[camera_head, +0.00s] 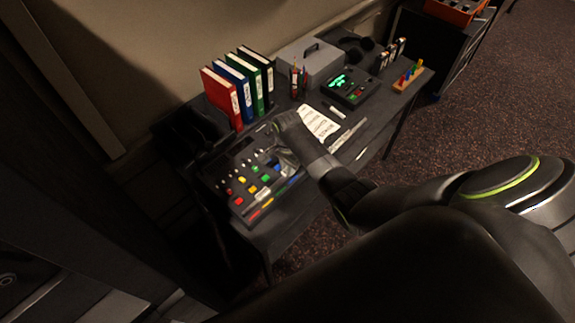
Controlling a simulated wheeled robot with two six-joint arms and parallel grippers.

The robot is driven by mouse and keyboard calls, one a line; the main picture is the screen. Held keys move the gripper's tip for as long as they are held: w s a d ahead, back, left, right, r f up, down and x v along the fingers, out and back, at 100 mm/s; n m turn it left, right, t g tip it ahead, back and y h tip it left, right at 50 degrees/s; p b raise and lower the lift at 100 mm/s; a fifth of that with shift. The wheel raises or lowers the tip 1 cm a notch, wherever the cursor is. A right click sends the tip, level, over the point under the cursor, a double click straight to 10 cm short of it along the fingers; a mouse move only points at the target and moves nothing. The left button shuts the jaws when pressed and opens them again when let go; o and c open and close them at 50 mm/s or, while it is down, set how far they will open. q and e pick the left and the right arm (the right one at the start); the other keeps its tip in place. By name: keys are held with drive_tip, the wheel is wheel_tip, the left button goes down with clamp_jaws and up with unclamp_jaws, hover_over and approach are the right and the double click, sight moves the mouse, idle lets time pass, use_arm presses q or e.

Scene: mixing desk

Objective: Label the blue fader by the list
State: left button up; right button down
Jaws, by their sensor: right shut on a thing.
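The mixing desk (222,185) lies on the table's left part, with rows of coloured buttons and knobs. Its front edge carries a coloured strip with a blue part (294,181) at the right end. The blue fader itself I cannot make out. A white sheet with printed lines (318,122), which looks like the list, lies right of the mixing desk. My right gripper (287,160) is over the mixing desk's right side, largely hidden by its own arm. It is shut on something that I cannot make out. My left gripper is not in view.
Several binders (222,97) stand behind the mixing desk. A grey case (312,62), a pen holder (297,88), a device with a green screen (352,86) and a wooden rack (408,79) stand further right. A small white item (337,112) and a ruler-like strip (348,136) lie near the sheet.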

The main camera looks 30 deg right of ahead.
drive_tip(key=shift+f, duration=0.25)
idle(0.6)
drive_tip(key=c, duration=1.3)
unclamp_jaws()
drive_tip(key=shift+o, duration=0.2)
wheel_tip(320, 180, up, 17)
drive_tip(key=shift+r+p, duration=0.2)
drive_tip(key=shift+p, duration=0.1)
